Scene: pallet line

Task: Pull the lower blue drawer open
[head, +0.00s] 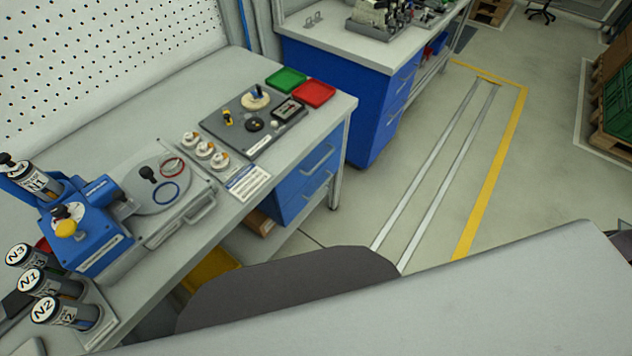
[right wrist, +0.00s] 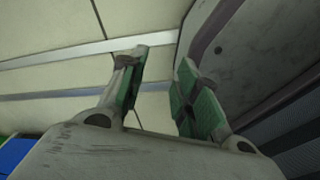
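In the head view a blue drawer unit hangs under the right end of the near workbench. It has an upper drawer (head: 301,167) and a lower blue drawer (head: 300,198), each with a bar handle. Both fronts look flush and closed. My right gripper (right wrist: 160,72) shows in the right wrist view with its two green-padded fingers apart and nothing between them. It is over the floor, away from any handle. My left gripper is in neither view.
The workbench top (head: 240,200) holds a blue press, labelled cylinders, a parts board, and green and red trays (head: 314,92). A yellow bin (head: 211,270) is below. A second blue cabinet (head: 345,95) stands behind. Floor right of the drawers is clear, with metal rails (head: 436,170).

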